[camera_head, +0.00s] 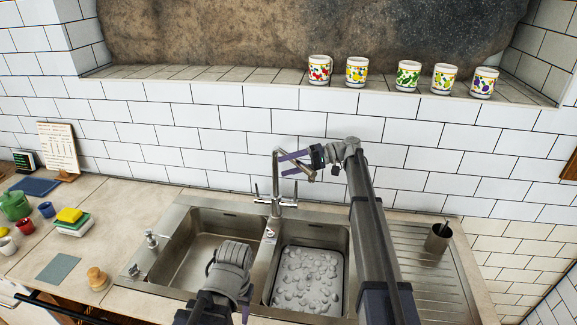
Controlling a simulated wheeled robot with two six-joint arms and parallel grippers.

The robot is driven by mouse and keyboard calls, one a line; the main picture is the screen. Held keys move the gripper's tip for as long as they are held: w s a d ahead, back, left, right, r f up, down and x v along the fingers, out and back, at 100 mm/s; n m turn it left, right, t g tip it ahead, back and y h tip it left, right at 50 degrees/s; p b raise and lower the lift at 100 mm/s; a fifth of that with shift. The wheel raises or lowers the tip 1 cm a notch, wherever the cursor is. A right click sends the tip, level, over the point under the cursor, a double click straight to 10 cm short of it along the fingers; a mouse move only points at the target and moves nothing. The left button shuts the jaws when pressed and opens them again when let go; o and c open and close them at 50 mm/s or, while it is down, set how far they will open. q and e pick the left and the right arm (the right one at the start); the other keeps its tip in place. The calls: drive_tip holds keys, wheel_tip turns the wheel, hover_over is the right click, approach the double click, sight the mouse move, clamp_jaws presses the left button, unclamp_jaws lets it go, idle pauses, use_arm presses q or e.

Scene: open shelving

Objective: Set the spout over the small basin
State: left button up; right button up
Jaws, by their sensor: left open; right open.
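The chrome faucet (275,185) stands behind the divider between the two basins. Its spout (298,162) arches to the right, and its tip points toward the right basin. The right basin (346,250) looks the narrower one and holds a tray of pale rounded lumps. The left basin (205,232) is wider and looks empty.
A soap dispenser (151,239) stands left of the sink. A yellow and green sponge stack (71,219), cups and a green pot (15,205) are on the left counter. A dark cup (438,238) stands on the right drainboard. Several mugs (409,76) line the wall ledge.

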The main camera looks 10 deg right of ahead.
drive_tip(key=shift+d, duration=0.1)
drive_tip(key=d+r+p, duration=0.1)
drive_tip(key=d, duration=0.6)
drive_tip(key=shift+w+d+r, duration=0.15)
drive_tip(key=shift+d+r, duration=0.05)
